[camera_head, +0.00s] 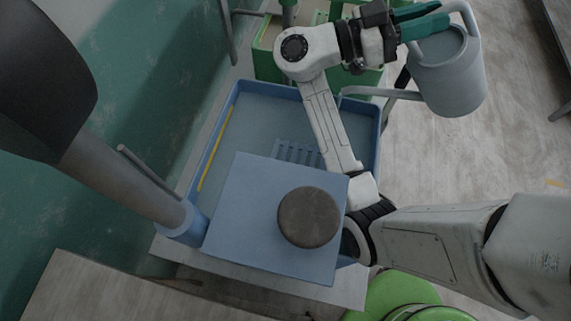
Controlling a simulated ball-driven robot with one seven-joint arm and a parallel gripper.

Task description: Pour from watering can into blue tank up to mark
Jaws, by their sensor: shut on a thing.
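My gripper (436,16) has green fingers and is shut on the handle of the grey-blue watering can (455,88) at the top right. The can looks about upright, with a greyish surface visible in its open top. Its spout reaches left, with the tip near the upper right rim of the blue tank (376,125). No stream is visible from the spout. The tank holds greyish-blue liquid, and a yellow mark line (215,150) runs along its left inner wall. I cannot tell exactly how the level meets the line. My arm hides part of the tank.
A blue panel (245,215) with a dark round thing (309,217) on it covers the tank's near part. A slatted blue piece (296,152) shows beside it. Green crates (268,62) stand behind. A green round thing (400,292) is at the bottom.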

